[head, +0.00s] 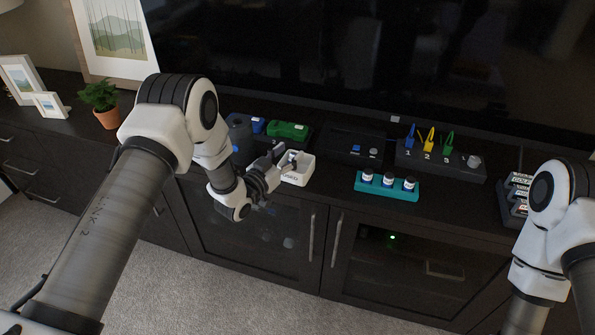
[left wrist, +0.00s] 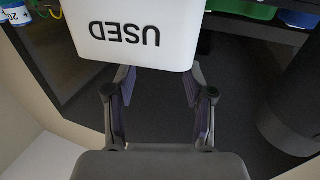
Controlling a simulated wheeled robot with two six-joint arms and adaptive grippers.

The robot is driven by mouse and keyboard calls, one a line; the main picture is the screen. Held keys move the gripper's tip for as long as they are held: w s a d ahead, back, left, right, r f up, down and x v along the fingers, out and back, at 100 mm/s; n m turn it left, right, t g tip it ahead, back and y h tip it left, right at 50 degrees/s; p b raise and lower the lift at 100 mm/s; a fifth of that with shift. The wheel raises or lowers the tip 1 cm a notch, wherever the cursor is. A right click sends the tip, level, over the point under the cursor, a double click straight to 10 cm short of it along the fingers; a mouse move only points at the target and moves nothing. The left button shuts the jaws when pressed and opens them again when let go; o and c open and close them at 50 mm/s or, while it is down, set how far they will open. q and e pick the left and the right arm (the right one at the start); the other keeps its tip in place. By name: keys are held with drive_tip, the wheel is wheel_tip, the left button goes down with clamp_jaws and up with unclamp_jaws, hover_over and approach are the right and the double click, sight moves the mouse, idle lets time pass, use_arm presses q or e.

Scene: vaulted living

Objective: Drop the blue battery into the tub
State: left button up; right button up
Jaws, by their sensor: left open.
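The tub is a small white box (head: 299,174) on the dark cabinet top, with the word USED on its front. It fills the top of the left wrist view (left wrist: 140,25), upside down. My left gripper (head: 277,165) is at the tub's left front side. In the left wrist view its two fingers (left wrist: 160,80) stand apart with nothing between them, close to the tub's front wall. A blue block (head: 258,125), possibly the blue battery, lies behind the tub beside a green block (head: 288,130). The tub's inside is partly hidden. My right gripper is out of view.
A teal rack (head: 386,187) with several small bottles stands right of the tub. Behind it is a dark stand (head: 440,160) with coloured clips. A large screen rises behind. A potted plant (head: 104,103) is far left.

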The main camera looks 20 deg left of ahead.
use_arm(q)
drive_tip(key=v, duration=1.1)
drive_tip(key=shift+s, duration=0.3)
drive_tip(key=shift+r, duration=0.1)
drive_tip(key=s+d+f+n+g+y+p, duration=0.1)
drive_tip(key=s+d+f+g+p, duration=0.1)
drive_tip(key=s+f+g+p, duration=0.3)
drive_tip(key=s+d+f+g+y+p, duration=0.1)
drive_tip(key=s+d+f+g+p, duration=0.1)
drive_tip(key=s, duration=0.5)
drive_tip(key=s+a+f+n+g+y, duration=0.1)
drive_tip(key=s+g, duration=0.4)
drive_tip(key=s, duration=0.6)
drive_tip(key=s+a+f+n+g+y, duration=0.2)
drive_tip(key=s+f+g, duration=0.3)
drive_tip(key=s, duration=0.6)
drive_tip(key=shift+a+y, duration=0.6)
drive_tip(key=shift+a, duration=0.05)
